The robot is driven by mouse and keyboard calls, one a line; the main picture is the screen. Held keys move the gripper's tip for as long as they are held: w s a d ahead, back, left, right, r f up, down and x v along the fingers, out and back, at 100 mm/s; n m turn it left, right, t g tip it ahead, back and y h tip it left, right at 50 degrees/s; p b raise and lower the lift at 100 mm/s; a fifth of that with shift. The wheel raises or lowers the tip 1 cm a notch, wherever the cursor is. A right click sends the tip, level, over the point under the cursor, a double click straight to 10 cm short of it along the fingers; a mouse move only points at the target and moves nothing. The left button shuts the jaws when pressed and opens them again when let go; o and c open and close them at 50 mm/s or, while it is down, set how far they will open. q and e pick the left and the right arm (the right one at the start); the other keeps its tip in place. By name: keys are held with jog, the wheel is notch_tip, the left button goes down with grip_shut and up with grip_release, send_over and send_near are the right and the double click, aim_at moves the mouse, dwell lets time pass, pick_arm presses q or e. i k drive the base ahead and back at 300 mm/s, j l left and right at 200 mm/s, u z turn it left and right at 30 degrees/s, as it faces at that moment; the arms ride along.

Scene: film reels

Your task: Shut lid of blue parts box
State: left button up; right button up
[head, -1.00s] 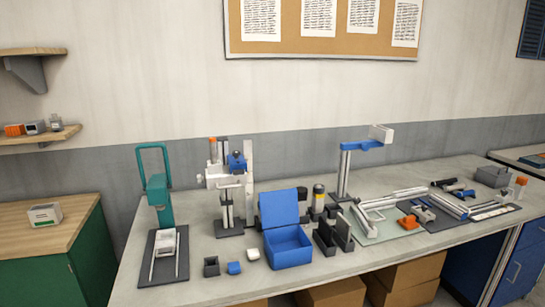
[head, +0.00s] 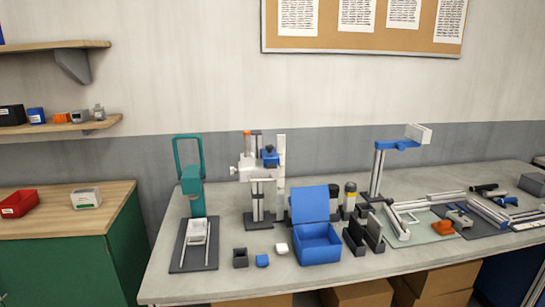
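The blue parts box (head: 318,251) stands on the grey workbench, near its front edge, in the head view. Its blue lid (head: 310,204) is open and stands upright at the back of the box, tilted slightly backward. The front and side walls of the box show; I cannot make out anything inside. Neither my left nor my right gripper is in view.
The workbench (head: 300,278) holds a small dark box (head: 240,258), a small blue block (head: 262,261) and a white block (head: 281,248) left of the parts box. A dark holder (head: 355,240) stands close on its right. A teal press (head: 190,180) is farther left.

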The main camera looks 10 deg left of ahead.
aim_at(311, 203)
jog(key=i+l+u, duration=0.2)
jog(key=i+u, duration=0.3)
jog(key=i+l+u, duration=0.3)
jog(key=u, duration=0.2)
